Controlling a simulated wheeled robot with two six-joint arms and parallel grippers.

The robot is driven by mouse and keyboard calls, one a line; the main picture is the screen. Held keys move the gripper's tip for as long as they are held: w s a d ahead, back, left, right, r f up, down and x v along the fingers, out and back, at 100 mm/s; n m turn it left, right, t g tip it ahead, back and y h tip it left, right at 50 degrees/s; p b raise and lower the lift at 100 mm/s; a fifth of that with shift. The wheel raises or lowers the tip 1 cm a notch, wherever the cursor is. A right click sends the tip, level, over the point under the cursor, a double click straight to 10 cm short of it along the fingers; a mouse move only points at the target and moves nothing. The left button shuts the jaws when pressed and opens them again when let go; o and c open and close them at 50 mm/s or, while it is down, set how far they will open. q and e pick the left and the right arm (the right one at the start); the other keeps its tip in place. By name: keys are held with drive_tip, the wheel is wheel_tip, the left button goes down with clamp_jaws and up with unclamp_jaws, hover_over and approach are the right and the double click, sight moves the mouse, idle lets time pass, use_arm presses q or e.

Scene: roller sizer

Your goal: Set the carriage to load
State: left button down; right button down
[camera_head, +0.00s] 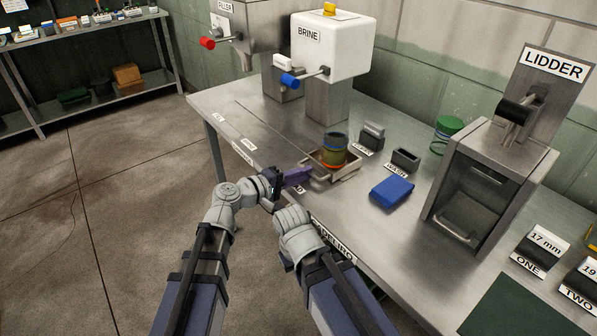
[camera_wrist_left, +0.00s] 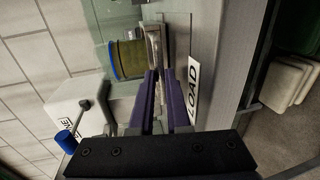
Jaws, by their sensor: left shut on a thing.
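The carriage (camera_head: 345,173) is a shallow metal tray on the bench. A jar (camera_head: 335,148) with a blue-grey rim and yellowish contents stands in it. My left gripper (camera_head: 307,176), with purple fingers, is at the carriage's front left side, shut on its handle. In the left wrist view, the fingers (camera_wrist_left: 165,72) close on a metal part beside the carriage (camera_wrist_left: 154,45), and the jar (camera_wrist_left: 128,60) shows next to it. A LOAD label (camera_wrist_left: 192,88) lies right beside the fingers. My right arm reaches in close by, but its gripper is hidden.
The filler (camera_head: 240,25) and the white BRINE unit (camera_head: 325,50) stand at the back. The LIDDER (camera_head: 490,165) stands at right. The bench's left front strip is clear.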

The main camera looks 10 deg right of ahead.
use_arm(q)
drive_tip(key=shift+s+d+f, duration=0.1)
drive_tip(key=shift+s, duration=0.15)
drive_tip(key=c, duration=1.2)
unclamp_jaws()
drive_tip(key=shift+o, duration=0.2)
drive_tip(key=p+v, duration=0.1)
drive_tip(key=v, duration=0.6)
drive_tip(key=shift+s+a+p, duration=0.15)
drive_tip(key=shift+a+p, duration=0.15)
drive_tip(key=shift+a, duration=0.05)
